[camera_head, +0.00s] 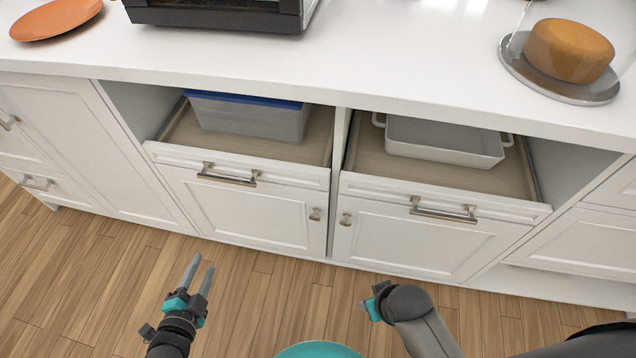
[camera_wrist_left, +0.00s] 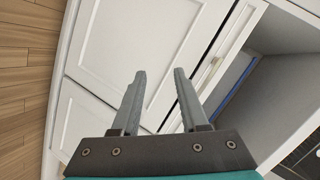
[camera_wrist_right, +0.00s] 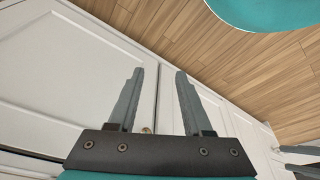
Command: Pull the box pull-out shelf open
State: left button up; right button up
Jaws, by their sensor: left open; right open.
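The left pull-out shelf (camera_head: 168,132) holds a clear plastic box (camera_head: 250,120) with a blue lid (camera_head: 245,98). Its white front carries a metal bar handle (camera_head: 228,175). The shelf sits inside its cabinet bay. My left gripper (camera_head: 200,268) is open and empty, in front of the cabinet and below-left of that handle. The left wrist view also shows it (camera_wrist_left: 160,74), facing white cabinet panels. My right gripper (camera_wrist_right: 160,74) is open and empty, facing white cabinet doors. In the head view its fingers are mostly hidden.
A right pull-out shelf (camera_head: 362,166) holds a white dish (camera_head: 440,142) and has its own bar handle (camera_head: 443,211). Cabinet doors with small knobs lie below. The white countertop (camera_head: 330,60) overhangs both shelves. Wooden floor (camera_head: 265,290) in front is clear.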

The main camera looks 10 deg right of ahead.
pick_arm(q)
jog(key=w+r+m+t+h+b, duration=0.2)
jog(key=w+r+m+b, duration=0.1)
jog(key=w+m, duration=0.1)
jog(key=m+t+h+b, duration=0.2)
jog(key=m+b, duration=0.2)
jog(key=b, duration=0.2)
send_near(226, 182)
jog(key=w, duration=0.3)
pick_arm(e)
notch_tip(226, 182, up, 9)
jog(key=w+t, duration=0.2)
jog(key=w, duration=0.1)
pick_arm(q)
jog(key=x, duration=0.2)
jog(key=b+x, duration=0.1)
jog(key=x, duration=0.2)
jog(key=shift+d, duration=0.45)
jog(key=shift+b+x, duration=0.35)
jog(key=shift+x, duration=0.9)
pick_arm(e)
jog(key=w+a+t+y, duration=0.3)
jog(key=w+a+t, duration=0.1)
jog(key=a, duration=0.2)
jog(key=shift+w+f+n+t, duration=0.15)
jog(key=shift+f+n+t, duration=0.15)
jog(key=shift+a, duration=0.1)
pick_arm(q)
grip_shut()
